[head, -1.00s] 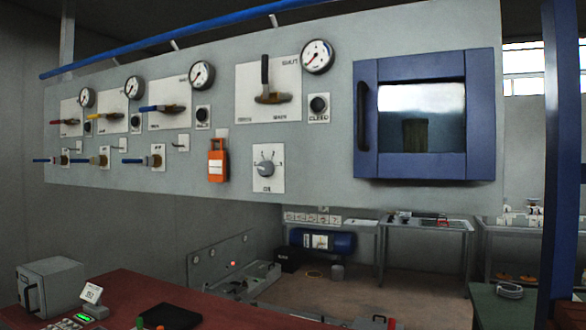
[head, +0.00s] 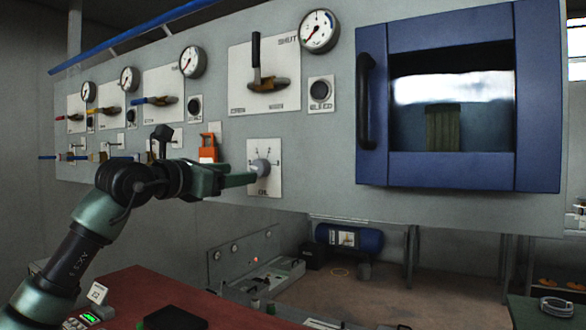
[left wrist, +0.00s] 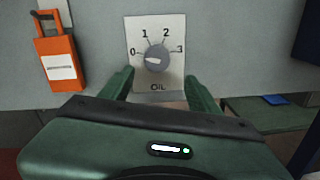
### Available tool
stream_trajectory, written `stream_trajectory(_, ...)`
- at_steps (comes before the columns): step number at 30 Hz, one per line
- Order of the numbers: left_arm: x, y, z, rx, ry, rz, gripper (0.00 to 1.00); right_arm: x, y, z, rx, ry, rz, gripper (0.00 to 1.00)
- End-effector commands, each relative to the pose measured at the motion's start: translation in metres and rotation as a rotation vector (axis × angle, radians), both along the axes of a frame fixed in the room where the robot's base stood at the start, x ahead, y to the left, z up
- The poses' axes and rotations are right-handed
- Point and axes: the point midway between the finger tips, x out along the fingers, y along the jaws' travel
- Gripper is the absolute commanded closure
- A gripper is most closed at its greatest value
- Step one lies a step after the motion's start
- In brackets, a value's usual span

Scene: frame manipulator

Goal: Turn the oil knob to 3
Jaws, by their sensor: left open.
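The oil knob (head: 261,169) is a round grey knob on a white plate (head: 264,188) on the grey panel. In the left wrist view the knob (left wrist: 157,58) sits amid the marks 0, 1, 2 and 3, above the word OIL. Its pale mark lies nearly level and seems to point left, toward the 0 side. My left gripper (head: 243,175) reaches in from the left, close to the knob. In the left wrist view its green fingers (left wrist: 159,77) are open, apart to left and right below the knob. Contact with the knob cannot be told. My right gripper is out of view.
An orange padlock-shaped tag (head: 208,148) hangs left of the plate; it also shows in the left wrist view (left wrist: 60,60). A lever (head: 263,75) and a gauge (head: 318,31) are above. A blue-framed window with a black handle (head: 365,103) is at right. A red table (head: 140,290) is below.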

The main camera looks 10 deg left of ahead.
Motion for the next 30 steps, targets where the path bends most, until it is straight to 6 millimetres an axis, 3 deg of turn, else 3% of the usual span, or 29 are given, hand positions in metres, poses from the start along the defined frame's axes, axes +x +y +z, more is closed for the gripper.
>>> stream_trajectory(5,0.011,-0.004,0.010,0.015,-0.009,0.012,0.38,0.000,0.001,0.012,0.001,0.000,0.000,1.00)
stream_trajectory(15,0.059,-0.023,0.009,0.012,-0.008,0.011,0.38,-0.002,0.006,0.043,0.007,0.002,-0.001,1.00)
stream_trajectory(27,0.070,-0.027,0.005,0.013,-0.010,0.011,0.38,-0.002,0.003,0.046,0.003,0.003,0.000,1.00)
stream_trajectory(28,0.070,-0.027,0.005,0.013,-0.010,0.011,0.41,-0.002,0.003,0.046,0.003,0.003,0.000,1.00)
stream_trajectory(30,0.070,-0.027,0.005,0.013,-0.010,0.011,0.60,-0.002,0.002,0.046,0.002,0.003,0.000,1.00)
